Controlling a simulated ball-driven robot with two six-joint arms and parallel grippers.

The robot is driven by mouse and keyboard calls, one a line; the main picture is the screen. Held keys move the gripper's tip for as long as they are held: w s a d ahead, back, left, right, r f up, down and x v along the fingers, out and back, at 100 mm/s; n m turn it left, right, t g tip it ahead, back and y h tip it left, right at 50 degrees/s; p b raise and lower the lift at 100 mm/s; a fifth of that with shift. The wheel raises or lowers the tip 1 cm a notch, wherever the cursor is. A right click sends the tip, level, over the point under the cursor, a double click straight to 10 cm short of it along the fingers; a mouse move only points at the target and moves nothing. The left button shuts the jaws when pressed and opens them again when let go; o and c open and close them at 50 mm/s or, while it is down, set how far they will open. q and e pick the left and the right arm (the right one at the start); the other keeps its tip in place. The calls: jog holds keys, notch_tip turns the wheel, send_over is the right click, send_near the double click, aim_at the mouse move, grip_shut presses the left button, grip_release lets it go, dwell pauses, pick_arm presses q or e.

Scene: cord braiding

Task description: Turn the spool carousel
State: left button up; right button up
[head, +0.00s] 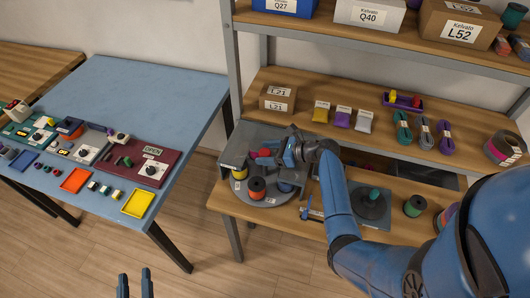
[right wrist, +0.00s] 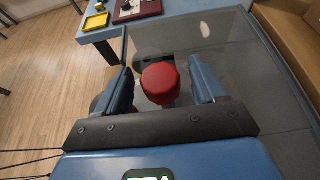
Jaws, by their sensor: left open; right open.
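The spool carousel (head: 271,183) is a grey disc on the wooden bench, with a yellow spool (head: 240,172), an orange spool (head: 257,186) and a blue spool (head: 285,186) on it. A grey housing covers its back part. My right gripper (head: 275,153) is over the back of the carousel, beside a red piece. In the right wrist view a red round-topped piece (right wrist: 160,82) stands between the open fingers of my right gripper (right wrist: 161,76), with gaps on both sides. My left gripper (head: 134,274) is open and empty at the bottom, over the floor.
Right of the carousel, a dark stand (head: 370,208) and a green spool (head: 414,206) are on the bench. The shelf (head: 300,112) above holds packets, cord bundles and boxes. A blue table (head: 165,105) with trays and small parts stands at left.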

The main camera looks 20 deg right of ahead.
jog(key=b+v, duration=0.1)
jog(key=v, duration=0.9)
jog(key=shift+s, duration=0.1)
dwell(0.3)
